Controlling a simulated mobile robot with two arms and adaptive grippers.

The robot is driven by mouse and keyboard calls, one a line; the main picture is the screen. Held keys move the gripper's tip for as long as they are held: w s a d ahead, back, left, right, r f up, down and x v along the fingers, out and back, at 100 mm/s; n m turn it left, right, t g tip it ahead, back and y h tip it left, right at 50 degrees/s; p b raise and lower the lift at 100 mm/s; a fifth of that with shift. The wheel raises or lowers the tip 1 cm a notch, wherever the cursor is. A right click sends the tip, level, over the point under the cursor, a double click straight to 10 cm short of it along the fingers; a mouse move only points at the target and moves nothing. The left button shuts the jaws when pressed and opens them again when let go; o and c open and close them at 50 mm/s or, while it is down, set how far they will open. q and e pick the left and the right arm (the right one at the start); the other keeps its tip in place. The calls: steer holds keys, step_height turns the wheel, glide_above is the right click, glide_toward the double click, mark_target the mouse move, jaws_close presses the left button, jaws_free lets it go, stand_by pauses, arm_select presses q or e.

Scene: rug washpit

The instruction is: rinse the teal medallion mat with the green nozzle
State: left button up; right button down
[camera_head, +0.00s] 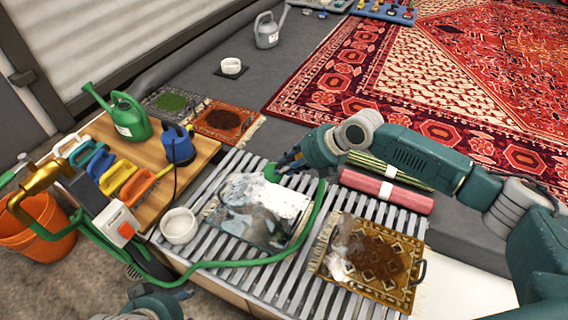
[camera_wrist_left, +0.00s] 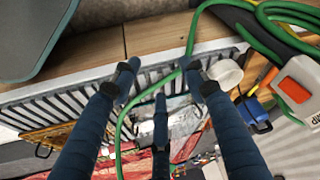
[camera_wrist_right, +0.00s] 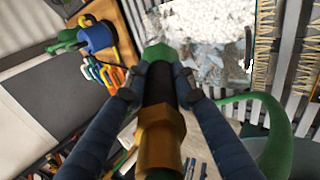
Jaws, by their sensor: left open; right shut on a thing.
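The mat that seems to be the teal medallion mat (camera_head: 240,235) lies flat on the slatted rack. White foam and grey wet patches cover most of it, so its pattern is hidden. My right gripper (camera_head: 286,160) is shut on the green nozzle (camera_head: 271,172), above the mat's far right edge. In the right wrist view the nozzle's green tip (camera_wrist_right: 157,53) points toward the foamy mat (camera_wrist_right: 215,45); its black and brass body lies between the fingers. My left gripper (camera_wrist_left: 160,85) is open and empty in the left wrist view, with the rack beyond its fingers.
A green hose (camera_head: 235,263) loops across the rack's front. A brown patterned mat (camera_head: 375,262) with some foam lies at right. A white bowl (camera_head: 179,227) stands left of the foamy mat.

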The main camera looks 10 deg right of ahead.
steer(key=shift+s+d+r+p, duration=0.1)
steer(key=shift+s+d+p, duration=0.1)
steer(key=shift+s+d, duration=0.35)
steer(key=shift+s+d+r+p, duration=0.1)
steer(key=shift+s+d+p, duration=0.1)
steer(key=shift+d, duration=0.5)
arm_select(q)
steer(key=shift+w+d+r+b, duration=0.15)
steer(key=shift+w+b, duration=0.35)
arm_select(e)
steer(key=s+d, duration=0.6)
steer(key=d, duration=0.3)
steer(key=s+d, duration=0.5)
steer(key=d, duration=0.3)
steer(key=shift+s+d, duration=0.35)
steer(key=shift+s, duration=0.05)
arm_select(q)
steer(key=shift+d, duration=0.1)
arm_select(e)
steer(key=shift+f, duration=0.1)
